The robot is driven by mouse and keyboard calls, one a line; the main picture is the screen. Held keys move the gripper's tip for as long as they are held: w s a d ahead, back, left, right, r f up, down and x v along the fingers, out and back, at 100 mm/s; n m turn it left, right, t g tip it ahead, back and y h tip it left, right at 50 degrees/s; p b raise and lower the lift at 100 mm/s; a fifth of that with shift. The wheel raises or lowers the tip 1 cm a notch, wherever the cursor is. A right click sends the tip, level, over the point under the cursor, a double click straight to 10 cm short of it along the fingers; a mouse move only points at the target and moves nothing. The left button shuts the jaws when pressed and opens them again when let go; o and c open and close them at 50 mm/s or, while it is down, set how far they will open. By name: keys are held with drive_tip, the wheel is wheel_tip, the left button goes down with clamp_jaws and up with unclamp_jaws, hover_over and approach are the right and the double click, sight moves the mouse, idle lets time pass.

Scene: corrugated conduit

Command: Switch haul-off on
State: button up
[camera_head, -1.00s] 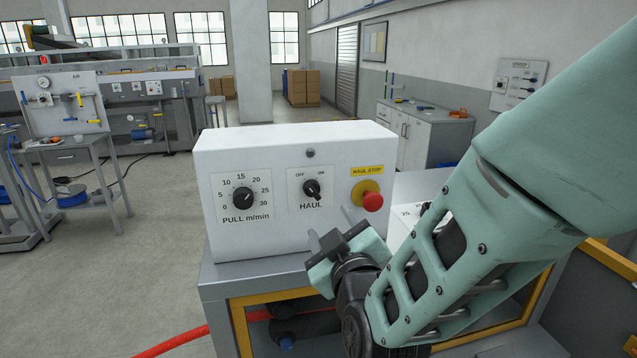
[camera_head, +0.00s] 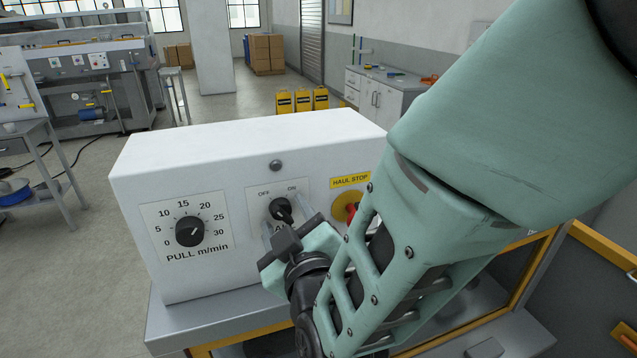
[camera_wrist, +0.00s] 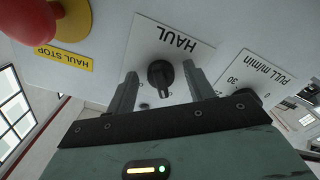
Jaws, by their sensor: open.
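The haul switch, a black rotary knob (camera_head: 281,209) marked OFF and ON, is on the front of a white control box (camera_head: 240,150). I cannot tell surely which label it points to. My gripper (camera_head: 290,222) is open in front of it, and its jaws partly cover the plate and the HAUL lettering. In the wrist view, the picture is upside down and the knob (camera_wrist: 160,74) sits between the two fingers of my gripper (camera_wrist: 160,70), with a gap on each side. No grip on it shows.
The red haul stop button (camera_head: 352,207) on its yellow base is just right of the switch, partly behind my arm. It shows large in the wrist view (camera_wrist: 72,18). The pull speed dial (camera_head: 190,230) is to the left. Yellow containers (camera_head: 302,100) stand on the floor behind.

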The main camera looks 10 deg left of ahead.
drive_tip(key=c, duration=1)
drive_tip(key=shift+o, duration=0.2)
drive_tip(key=shift+f+b, duration=0.1)
drive_tip(key=shift+b, duration=0.5)
drive_tip(key=shift+s+a+m+b, duration=0.1)
drive_tip(key=shift+a+m+b, duration=0.05)
drive_tip(key=shift+m+b, duration=4)
drive_tip(key=shift+s+a+m+b, duration=0.1)
drive_tip(key=shift+m+b, duration=2.65)
drive_tip(key=shift+b, duration=2.8)
